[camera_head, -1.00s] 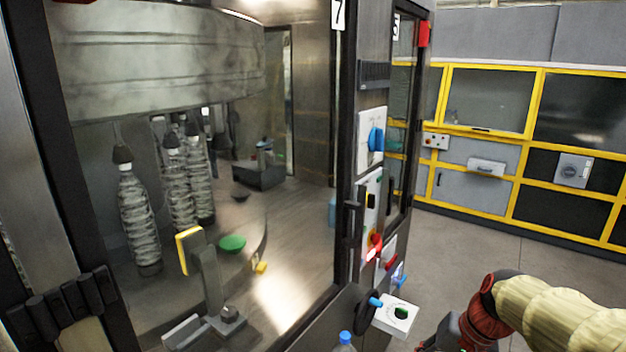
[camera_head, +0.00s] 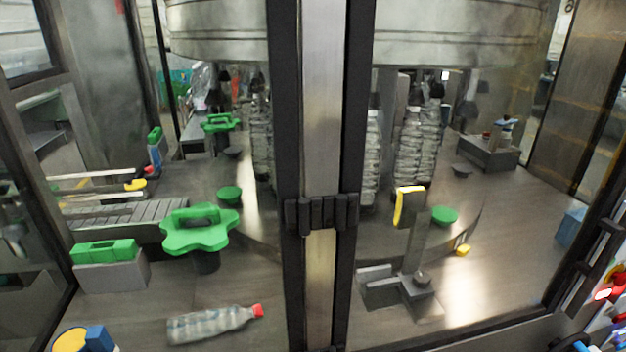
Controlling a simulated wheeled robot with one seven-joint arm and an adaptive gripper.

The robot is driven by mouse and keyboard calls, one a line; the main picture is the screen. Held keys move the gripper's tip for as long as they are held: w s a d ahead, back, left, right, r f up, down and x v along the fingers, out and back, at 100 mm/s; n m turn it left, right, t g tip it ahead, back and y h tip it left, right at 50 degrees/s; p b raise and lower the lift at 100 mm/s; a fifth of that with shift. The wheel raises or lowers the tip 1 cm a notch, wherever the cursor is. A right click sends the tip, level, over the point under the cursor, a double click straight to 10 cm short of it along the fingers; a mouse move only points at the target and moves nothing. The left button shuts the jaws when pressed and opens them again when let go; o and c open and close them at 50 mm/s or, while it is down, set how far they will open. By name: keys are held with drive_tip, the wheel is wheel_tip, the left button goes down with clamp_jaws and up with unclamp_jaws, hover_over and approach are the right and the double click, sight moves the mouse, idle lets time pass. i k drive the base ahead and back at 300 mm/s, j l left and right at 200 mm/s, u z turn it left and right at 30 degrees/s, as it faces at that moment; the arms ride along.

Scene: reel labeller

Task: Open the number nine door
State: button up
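No number nine label is readable in the current head view, so I cannot tell which door is number nine. A right glass door with a black frame (camera_head: 360,110) and a left glass panel with a black frame (camera_head: 285,110) flank a metal post (camera_head: 322,70). A black hinge (camera_head: 322,213) spans the post. A dark handle (camera_head: 592,262) shows at the right edge. Both panels look closed. My gripper is out of view.
Behind the glass are a green star wheel (camera_head: 198,238), a lying bottle with a red cap (camera_head: 212,324), hanging bottles (camera_head: 415,145) and a yellow-tipped bracket (camera_head: 412,235). Red and blue controls (camera_head: 608,292) sit at the right edge, close to the machine.

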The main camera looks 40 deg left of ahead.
sight(299, 216)
drive_tip(key=u, duration=2.95)
